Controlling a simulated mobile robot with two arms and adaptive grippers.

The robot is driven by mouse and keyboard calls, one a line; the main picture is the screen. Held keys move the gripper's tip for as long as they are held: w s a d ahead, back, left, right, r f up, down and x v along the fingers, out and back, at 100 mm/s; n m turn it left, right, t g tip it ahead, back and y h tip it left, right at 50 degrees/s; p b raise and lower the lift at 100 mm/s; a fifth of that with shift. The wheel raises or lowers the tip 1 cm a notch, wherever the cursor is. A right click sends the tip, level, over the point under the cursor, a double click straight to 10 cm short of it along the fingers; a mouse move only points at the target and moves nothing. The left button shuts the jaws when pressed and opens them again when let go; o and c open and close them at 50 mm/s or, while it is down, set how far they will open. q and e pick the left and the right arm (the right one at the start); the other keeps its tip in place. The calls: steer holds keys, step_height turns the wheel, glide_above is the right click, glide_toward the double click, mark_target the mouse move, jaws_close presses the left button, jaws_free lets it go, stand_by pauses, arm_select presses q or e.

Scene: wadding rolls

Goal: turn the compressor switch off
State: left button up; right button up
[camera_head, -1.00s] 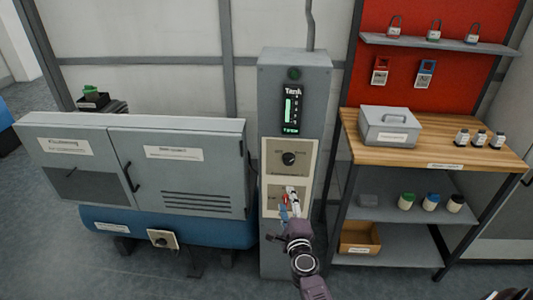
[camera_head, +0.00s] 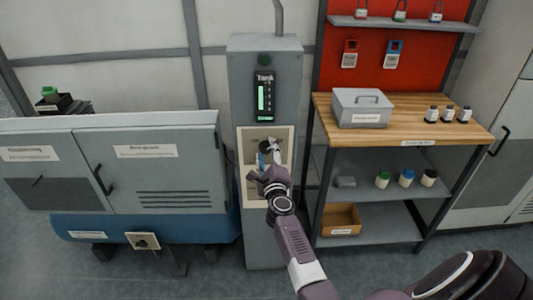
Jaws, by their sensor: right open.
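The grey control cabinet (camera_head: 240,85) stands in the middle and carries a beige switch plate (camera_head: 285,132) below its tank gauge. My right gripper (camera_head: 268,147) is open in front of this upper plate. It covers the place of the black rotary knob, so I cannot see the knob's setting or tell whether a finger touches it. A lower beige plate (camera_head: 245,192) is mostly hidden behind my right wrist and gripper. My left gripper is not in view.
The tank gauge (camera_head: 264,97) is lit green. A grey machine housing (camera_head: 150,175) with a blue tank (camera_head: 190,230) stands left. A wooden-topped bench (camera_head: 405,118) with a grey box (camera_head: 362,107) and bottles stands close on the right.

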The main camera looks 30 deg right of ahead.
steer(key=shift+c, duration=1)
steer(key=c, duration=1)
steer(key=shift+o, duration=0.2)
